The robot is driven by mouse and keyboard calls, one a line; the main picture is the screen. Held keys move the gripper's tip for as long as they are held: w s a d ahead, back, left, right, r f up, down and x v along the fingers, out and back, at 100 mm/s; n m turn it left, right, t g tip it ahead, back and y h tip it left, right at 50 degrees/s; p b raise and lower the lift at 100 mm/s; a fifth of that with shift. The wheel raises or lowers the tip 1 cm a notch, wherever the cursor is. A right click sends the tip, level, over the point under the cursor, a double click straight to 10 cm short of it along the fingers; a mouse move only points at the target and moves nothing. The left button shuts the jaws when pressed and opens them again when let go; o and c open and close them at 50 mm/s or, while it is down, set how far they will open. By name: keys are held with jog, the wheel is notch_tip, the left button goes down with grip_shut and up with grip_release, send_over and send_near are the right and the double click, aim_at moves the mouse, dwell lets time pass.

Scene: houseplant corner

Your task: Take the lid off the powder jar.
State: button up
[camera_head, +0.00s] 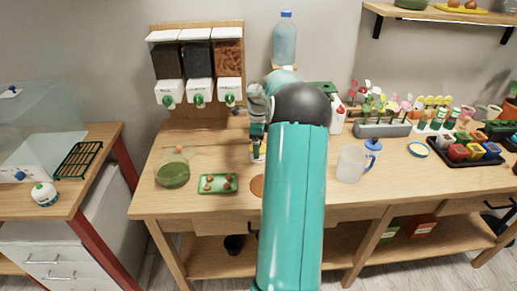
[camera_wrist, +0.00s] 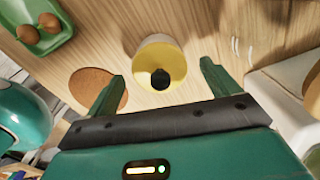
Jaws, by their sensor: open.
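The powder jar (camera_wrist: 178,48) is seen from above in the wrist view, with a pale rim, a yellow top and a black knob (camera_wrist: 160,80) in its middle. It stands upright on the wooden table. My gripper (camera_wrist: 161,71) is open and empty above it, with one green finger on each side of the knob and no visible contact. In the head view my gripper (camera_head: 258,130) is partly hidden by my arm, and only a small pale and yellow part of the jar (camera_head: 258,153) shows below it.
A cork disc (camera_wrist: 95,86) lies in front of the jar. A green tray (camera_head: 205,190) with small brown things and a green bowl (camera_head: 172,176) are to the left. Three dispensers (camera_head: 197,92) stand behind. A clear pitcher (camera_head: 351,165) stands right of my arm.

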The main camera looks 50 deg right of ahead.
jog(key=c, duration=1.1)
jog(key=shift+o, duration=0.2)
jog(key=shift+r, duration=0.1)
